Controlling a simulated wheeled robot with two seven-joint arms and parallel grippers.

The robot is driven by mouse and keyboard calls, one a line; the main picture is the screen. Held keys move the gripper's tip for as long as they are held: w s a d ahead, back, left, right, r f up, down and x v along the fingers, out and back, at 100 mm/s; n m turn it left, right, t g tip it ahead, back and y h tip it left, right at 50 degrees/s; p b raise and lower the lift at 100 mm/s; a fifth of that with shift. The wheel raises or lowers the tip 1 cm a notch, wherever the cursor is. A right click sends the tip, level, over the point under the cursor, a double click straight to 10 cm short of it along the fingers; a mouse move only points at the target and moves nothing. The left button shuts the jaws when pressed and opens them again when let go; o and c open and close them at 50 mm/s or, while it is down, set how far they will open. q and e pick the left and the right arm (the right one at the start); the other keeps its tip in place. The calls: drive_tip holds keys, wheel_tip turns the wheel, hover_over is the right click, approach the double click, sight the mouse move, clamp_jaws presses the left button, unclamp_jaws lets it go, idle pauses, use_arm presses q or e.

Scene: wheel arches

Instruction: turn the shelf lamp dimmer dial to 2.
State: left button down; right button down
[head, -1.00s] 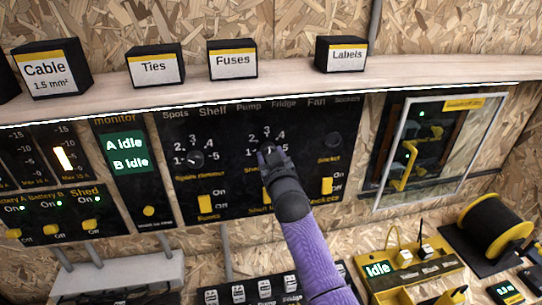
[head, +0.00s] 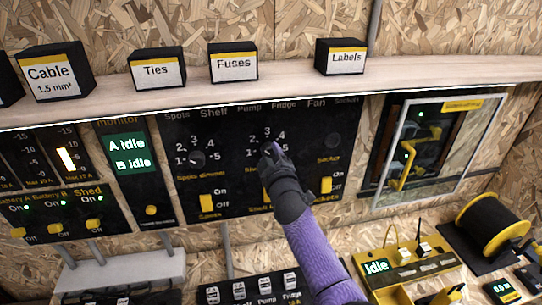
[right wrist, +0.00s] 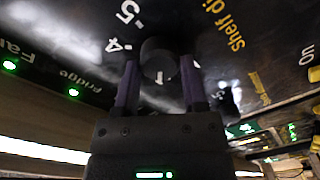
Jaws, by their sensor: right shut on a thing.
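Which number the mark points to I cannot tell. My left gripper is not in view.
A like dial for the spots (head: 197,159) is to the left. Yellow switches sit below, including the spots switch (head: 207,202) and the sockets switch (head: 326,185). A shelf (head: 200,97) with labelled boxes juts out above. A clear-fronted box (head: 425,150) is at the right.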

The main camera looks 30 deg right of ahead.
drive_tip(key=shift+n, duration=0.4)
idle(0.3)
drive_tip(key=shift+c, duration=0.7)
unclamp_jaws()
drive_tip(key=p+v, duration=0.1)
drive_tip(key=v, duration=0.9)
drive_tip(key=shift+a, duration=0.1)
